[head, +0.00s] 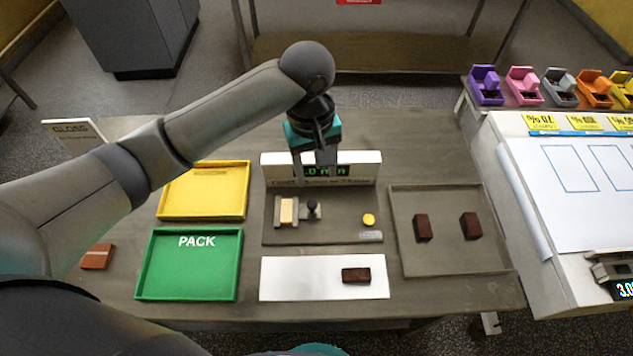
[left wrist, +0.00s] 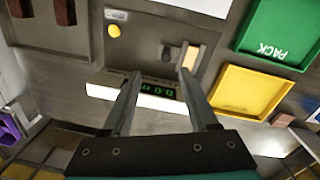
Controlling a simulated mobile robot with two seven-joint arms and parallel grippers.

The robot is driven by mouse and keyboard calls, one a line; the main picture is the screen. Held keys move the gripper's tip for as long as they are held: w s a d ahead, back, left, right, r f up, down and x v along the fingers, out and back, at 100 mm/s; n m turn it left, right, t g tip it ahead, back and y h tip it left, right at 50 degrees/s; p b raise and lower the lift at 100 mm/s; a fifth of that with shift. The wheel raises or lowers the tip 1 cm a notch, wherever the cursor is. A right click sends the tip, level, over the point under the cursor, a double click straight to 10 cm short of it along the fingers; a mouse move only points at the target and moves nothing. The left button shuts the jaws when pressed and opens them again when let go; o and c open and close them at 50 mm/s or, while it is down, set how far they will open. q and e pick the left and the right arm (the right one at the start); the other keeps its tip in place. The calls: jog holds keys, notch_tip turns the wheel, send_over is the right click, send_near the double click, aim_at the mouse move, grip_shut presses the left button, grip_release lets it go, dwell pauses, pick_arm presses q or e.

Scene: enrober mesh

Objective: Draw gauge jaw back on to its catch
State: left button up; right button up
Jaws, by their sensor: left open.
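The gauge (head: 345,235) is a grey plate with an upright display panel (head: 367,170) at its back, lit with green digits. On the plate's left part are a tan block (head: 287,211) and, just right of it, the gauge jaw with a black knob (head: 312,206). A yellow button (head: 369,220) sits to the right. My left gripper (head: 326,160) hangs in front of the display panel, behind the knob. In the left wrist view its fingers (left wrist: 159,76) are apart and empty, with the black knob (left wrist: 168,54) beyond them. The catch cannot be made out.
A white mat (head: 320,285) with a dark brown bar lies in front of the gauge. A grey tray (head: 450,260) with two brown bars is at right. Green (head: 190,290) and yellow (head: 203,213) trays are at left. A reddish-brown block (head: 98,256) lies further left.

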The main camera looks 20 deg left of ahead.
aim_at(312, 203)
pick_arm(q)
jog(key=shift+n+y, duration=0.3)
jog(key=shift+n, duration=0.2)
jog(key=f, duration=0.4)
jog(key=w+a+f+b, duration=0.1)
jog(key=f, duration=0.4)
jog(key=f+b, duration=0.1)
jog(key=f, duration=0.3)
jog(key=shift+w+a+f, duration=0.15)
jog(key=shift+a+f, duration=0.05)
jog(key=shift+f, duration=0.1)
pick_arm(e)
jog(key=shift+w+f, duration=0.3)
jog(key=shift+f, duration=0.65)
pick_arm(q)
jog(key=shift+c, duration=0.2)
grip_shut()
